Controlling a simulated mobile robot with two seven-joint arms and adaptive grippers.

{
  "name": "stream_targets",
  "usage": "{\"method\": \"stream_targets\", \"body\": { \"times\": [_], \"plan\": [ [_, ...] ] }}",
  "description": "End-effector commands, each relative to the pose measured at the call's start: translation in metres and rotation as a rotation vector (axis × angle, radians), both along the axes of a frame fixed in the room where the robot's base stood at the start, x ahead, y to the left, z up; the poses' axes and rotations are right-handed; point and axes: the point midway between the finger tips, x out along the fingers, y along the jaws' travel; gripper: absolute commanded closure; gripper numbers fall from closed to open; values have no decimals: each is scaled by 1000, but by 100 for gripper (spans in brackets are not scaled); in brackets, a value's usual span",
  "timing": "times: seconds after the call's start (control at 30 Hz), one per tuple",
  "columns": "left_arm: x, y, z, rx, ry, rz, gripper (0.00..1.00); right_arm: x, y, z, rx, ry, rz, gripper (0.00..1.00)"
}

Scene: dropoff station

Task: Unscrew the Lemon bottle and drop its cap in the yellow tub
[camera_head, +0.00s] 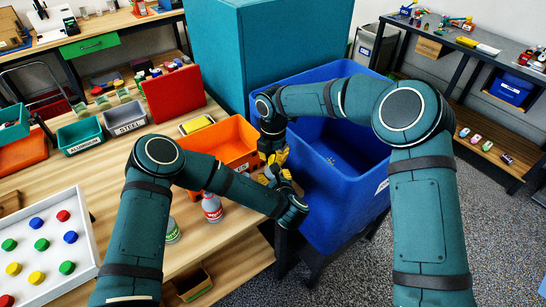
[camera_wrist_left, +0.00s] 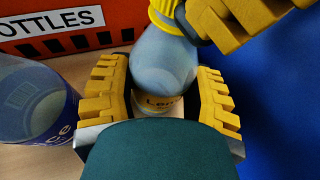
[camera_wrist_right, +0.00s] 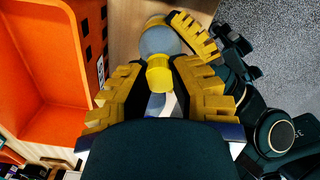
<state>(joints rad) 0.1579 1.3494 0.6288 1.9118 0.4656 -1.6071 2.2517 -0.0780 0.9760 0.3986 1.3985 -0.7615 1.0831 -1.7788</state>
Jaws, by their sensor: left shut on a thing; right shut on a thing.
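The Lemon bottle (camera_wrist_left: 160,62), pale and grey with a label partly reading "Lem", stands between the fingers of my left gripper (camera_wrist_left: 166,90), which is shut on it. Its yellow cap (camera_wrist_right: 158,72) is between the fingers of my right gripper (camera_wrist_right: 157,85), shut on it. In the left wrist view the cap (camera_wrist_left: 165,14) appears to sit on the bottle's neck. In the head view both grippers meet beside the orange crate, and the arms mostly hide the bottle. A small yellow object (camera_head: 196,124) lies behind the crate; I cannot tell whether it is the yellow tub.
An orange crate (camera_head: 235,133) marked as bottles stands close by. A large blue bin (camera_head: 325,190) is at the right. A bottle with a red label (camera_head: 212,208) and a green-labelled one (camera_head: 172,232) stand near my left forearm. Another bottle (camera_wrist_left: 35,105) is beside my left gripper.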

Motion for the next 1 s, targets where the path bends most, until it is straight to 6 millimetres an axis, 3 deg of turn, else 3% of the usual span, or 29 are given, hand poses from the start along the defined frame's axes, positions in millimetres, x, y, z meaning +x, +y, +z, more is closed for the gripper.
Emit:
{"method": "stream_targets", "body": {
  "times": [1.0],
  "plan": [
    [0,0,0,0,0,0,100,0,0,21,1,-1,-2,100]
  ]
}}
